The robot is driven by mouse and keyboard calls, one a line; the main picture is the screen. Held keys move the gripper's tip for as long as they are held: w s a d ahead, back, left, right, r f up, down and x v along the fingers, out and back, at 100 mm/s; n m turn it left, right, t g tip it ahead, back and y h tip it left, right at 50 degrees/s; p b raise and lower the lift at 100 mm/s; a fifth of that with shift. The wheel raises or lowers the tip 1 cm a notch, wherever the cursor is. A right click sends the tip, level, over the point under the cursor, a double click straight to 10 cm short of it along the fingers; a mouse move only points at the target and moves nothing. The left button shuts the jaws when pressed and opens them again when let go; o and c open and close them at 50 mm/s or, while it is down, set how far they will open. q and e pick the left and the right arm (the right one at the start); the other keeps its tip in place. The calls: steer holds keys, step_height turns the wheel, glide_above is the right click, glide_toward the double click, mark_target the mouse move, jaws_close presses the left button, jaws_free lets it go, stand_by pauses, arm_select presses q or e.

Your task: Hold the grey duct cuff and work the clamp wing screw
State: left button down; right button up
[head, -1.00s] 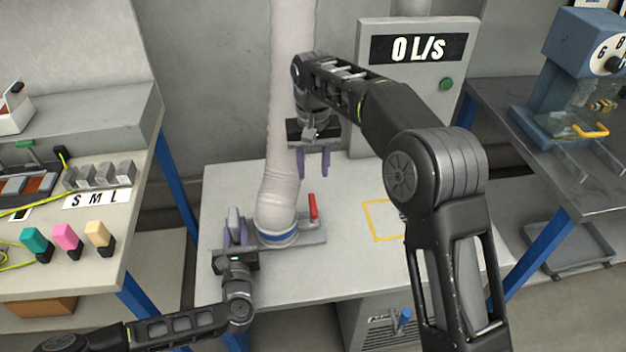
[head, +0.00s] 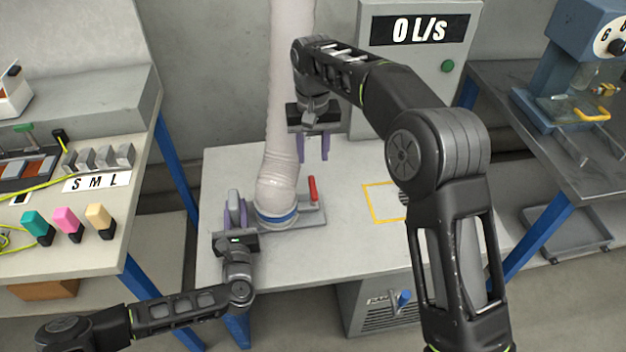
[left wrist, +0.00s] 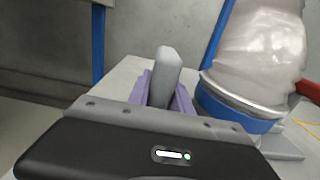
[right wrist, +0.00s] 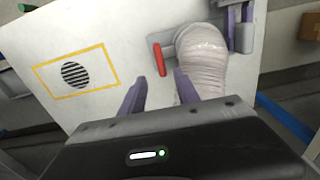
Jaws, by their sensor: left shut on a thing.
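A pale duct (head: 282,185) stands on the bench and ends in a grey cuff with a blue band (head: 278,218). A grey base plate (head: 312,215) lies under it, with an upright red handle, seemingly the wing screw (head: 313,188), on its right; it also shows in the right wrist view (right wrist: 159,59). My left gripper (head: 234,208) is shut on the upright grey grip (left wrist: 166,75) left of the cuff. My right gripper (head: 313,158) is open and empty, pointing down above and behind the red handle, apart from it. Its purple fingers show in the right wrist view (right wrist: 158,85).
A panel reading 0 L/s (head: 417,30) stands at the back. A yellow square around a round vent (head: 378,217) marks the bench top, which is clear there. A side bench (head: 100,200) with coloured blocks is on the left, a blue machine (head: 570,70) on the right.

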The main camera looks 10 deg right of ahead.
mark_target(313, 185)
step_height(313, 185, down, 11)
steer(key=shift+r, duration=0.15)
steer(key=shift+c, duration=0.2)
jaws_close()
stand_by(0.3)
